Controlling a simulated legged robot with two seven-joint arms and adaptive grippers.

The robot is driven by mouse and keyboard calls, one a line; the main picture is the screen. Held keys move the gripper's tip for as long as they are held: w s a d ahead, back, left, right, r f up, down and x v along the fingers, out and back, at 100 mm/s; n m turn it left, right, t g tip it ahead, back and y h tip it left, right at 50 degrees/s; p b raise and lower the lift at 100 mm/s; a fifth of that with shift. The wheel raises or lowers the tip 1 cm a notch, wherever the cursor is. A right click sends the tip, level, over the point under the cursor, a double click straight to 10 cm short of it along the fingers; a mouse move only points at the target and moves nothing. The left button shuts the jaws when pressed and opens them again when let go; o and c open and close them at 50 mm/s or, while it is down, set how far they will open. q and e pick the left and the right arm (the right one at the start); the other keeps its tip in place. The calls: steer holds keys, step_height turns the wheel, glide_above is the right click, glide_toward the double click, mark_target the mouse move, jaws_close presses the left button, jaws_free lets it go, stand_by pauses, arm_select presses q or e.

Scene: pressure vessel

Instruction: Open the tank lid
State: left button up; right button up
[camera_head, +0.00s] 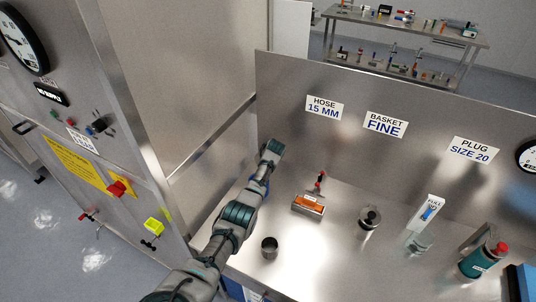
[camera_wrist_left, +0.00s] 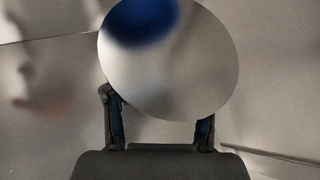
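My left gripper (camera_head: 272,149) is at the end of the left arm, raised in front of the steel back panel. In the left wrist view its two fingers (camera_wrist_left: 160,124) stand apart, and a shiny round metal disc (camera_wrist_left: 175,80) with a blue reflection covers the space at their tips. I cannot tell whether the disc touches them or whether it is the tank lid. In the head view, a small open metal cup (camera_head: 269,247) stands right of the arm. A squat metal vessel with a dark knob (camera_head: 370,217) stands farther right. My right gripper is not in view.
On the steel bench (camera_head: 330,258) are an orange-topped box (camera_head: 309,205), a white-labelled item (camera_head: 428,214) and a teal bottle with a red cap (camera_head: 483,259). A tall steel cabinet (camera_head: 175,75) stands left. Signs hang on the back panel (camera_head: 410,160).

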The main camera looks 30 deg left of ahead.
arm_select(q)
steer(key=shift+w+a+f, duration=0.1)
steer(key=v, duration=1.1)
steer(key=shift+d+r, duration=0.2)
steer(key=shift+r, duration=0.1)
steer(key=shift+f, duration=0.1)
